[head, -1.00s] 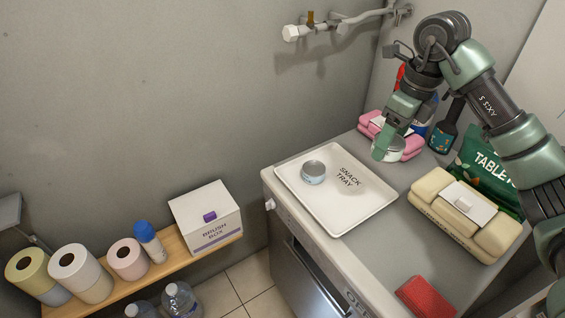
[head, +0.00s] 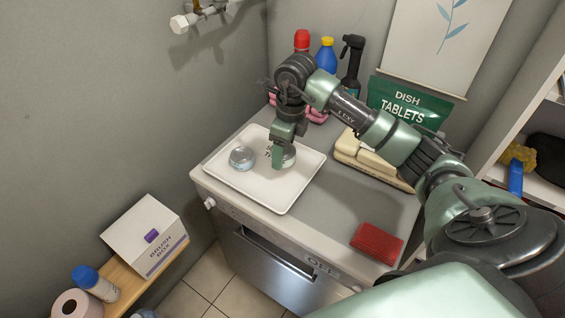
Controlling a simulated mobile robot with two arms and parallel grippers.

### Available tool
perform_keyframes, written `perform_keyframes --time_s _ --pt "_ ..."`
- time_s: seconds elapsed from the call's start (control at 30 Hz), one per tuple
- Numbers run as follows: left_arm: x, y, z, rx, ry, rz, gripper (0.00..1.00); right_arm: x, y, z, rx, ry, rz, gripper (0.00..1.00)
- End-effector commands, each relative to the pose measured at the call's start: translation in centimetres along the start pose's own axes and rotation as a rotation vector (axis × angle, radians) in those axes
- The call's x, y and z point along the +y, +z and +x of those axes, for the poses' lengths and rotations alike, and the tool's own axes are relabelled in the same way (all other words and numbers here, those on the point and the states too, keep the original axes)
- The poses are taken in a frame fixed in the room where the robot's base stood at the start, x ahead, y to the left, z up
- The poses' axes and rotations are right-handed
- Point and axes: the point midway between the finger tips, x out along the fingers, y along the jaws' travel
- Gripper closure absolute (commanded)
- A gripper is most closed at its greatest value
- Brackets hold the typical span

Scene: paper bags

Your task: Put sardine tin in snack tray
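The white snack tray (head: 270,196) lies on top of the appliance, its lettering mostly hidden by my arm. One round, pale tin (head: 242,158) sits in the tray's left part. My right gripper (head: 281,161) points down over the right part of the tray. It is shut on a second round tin (head: 290,156), partly hidden behind a green finger. I take this one to be the sardine tin, though its label cannot be read. I cannot tell whether it touches the tray. My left gripper is out of view.
A red sponge (head: 377,243) lies at the appliance's front right. Cream blocks (head: 352,154), a green dish tablets bag (head: 408,106) and several bottles (head: 326,58) stand behind and right. A brush box (head: 145,237) is on the low shelf. The tray's front part is clear.

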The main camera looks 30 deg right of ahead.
Motion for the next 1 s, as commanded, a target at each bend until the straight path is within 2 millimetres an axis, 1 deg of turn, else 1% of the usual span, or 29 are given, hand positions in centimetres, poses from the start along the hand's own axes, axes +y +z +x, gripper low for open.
perform_keyframes --time_s 0.07,0.27,0.5,0.77,0.87,0.9,0.97,1.0 --pt "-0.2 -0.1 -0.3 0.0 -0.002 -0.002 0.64 0.0 -0.1 0.9 -0.001 0.002 0.0 0.86" --pt "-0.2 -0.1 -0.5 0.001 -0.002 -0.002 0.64 0.0 -0.2 2.3 -0.001 0.002 0.0 0.86" --pt "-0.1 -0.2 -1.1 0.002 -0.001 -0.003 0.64 0.0 -0.7 5.6 0.0 0.002 0.001 0.86" --pt "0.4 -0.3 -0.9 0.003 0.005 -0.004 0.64 0.0 -0.6 5.8 -0.002 -0.001 -0.001 0.86" --pt "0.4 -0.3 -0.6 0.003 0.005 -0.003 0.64 0.0 -0.7 6.2 -0.002 -0.001 0.0 0.86" --pt "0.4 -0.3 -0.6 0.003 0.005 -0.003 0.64 0.0 -0.7 6.1 -0.002 0.0 0.0 0.35" --pt "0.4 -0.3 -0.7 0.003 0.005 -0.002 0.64 0.0 -0.7 6.1 -0.001 0.0 0.0 0.18" --pt "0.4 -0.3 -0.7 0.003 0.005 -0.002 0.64 0.0 -0.7 6.1 -0.001 0.0 0.0 0.18"
